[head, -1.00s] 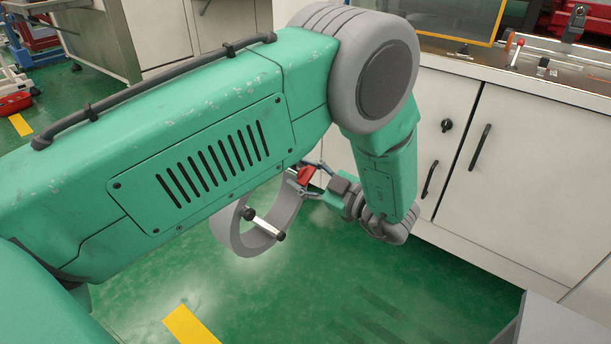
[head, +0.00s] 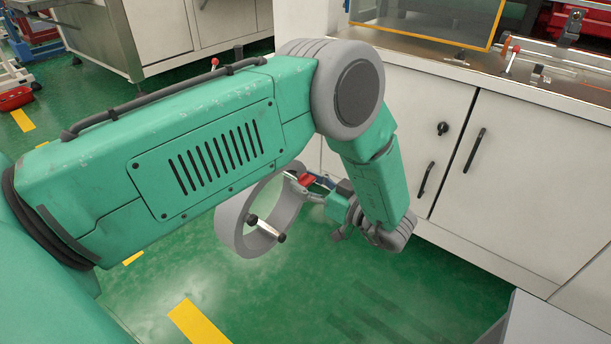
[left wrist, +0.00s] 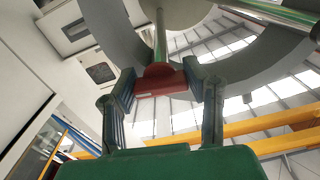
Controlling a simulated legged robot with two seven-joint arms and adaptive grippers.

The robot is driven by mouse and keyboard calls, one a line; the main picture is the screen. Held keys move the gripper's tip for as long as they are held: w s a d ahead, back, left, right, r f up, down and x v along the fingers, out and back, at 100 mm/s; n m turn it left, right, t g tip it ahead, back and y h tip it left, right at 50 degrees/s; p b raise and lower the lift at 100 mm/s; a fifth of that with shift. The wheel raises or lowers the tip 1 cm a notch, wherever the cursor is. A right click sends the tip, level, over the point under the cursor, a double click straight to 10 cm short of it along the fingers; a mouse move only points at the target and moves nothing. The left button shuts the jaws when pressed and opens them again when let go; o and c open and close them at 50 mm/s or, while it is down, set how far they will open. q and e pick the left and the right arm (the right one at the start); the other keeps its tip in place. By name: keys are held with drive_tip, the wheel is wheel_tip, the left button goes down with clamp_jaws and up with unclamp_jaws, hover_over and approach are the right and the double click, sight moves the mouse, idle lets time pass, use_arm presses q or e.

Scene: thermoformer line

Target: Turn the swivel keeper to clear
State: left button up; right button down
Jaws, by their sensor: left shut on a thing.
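My left gripper (head: 312,186) is low in front of the white cabinet, shut on a red piece (head: 304,179) with a large grey ring (head: 232,222) beside it. In the left wrist view the red piece (left wrist: 160,80) sits between the two finger pads, with a rod running from it towards the grey ring (left wrist: 113,38). A short bar with dark ends (head: 266,229) crosses the ring. A black turn knob (head: 442,128) is on the cabinet front, apart from the gripper; I cannot tell whether it is the swivel keeper. My right gripper is not in view.
The white cabinet (head: 400,120) has dark door handles (head: 474,150). On its worktop stand a red-tipped lever (head: 513,50) and a yellow-framed panel (head: 430,22). A grey box corner (head: 540,322) is at lower right. Green floor (head: 290,300) is open below the arm.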

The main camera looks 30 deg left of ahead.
use_arm(q)
drive_tip(key=m+p, duration=0.1)
drive_tip(key=m, duration=0.2)
drive_tip(key=m+p, duration=0.1)
drive_tip(key=m, duration=0.1)
drive_tip(key=shift+w+d+m, duration=0.1)
drive_tip(key=shift+d+m, duration=0.1)
drive_tip(key=shift+m, duration=0.2)
drive_tip(key=m+p, duration=0.1)
drive_tip(key=m, duration=0.3)
drive_tip(key=shift+m, duration=0.4)
drive_tip(key=o, duration=1.1)
drive_tip(key=shift+c, duration=0.2)
drive_tip(key=shift+o, duration=0.5)
drive_tip(key=shift+w+d, duration=0.1)
drive_tip(key=shift+d, duration=0.1)
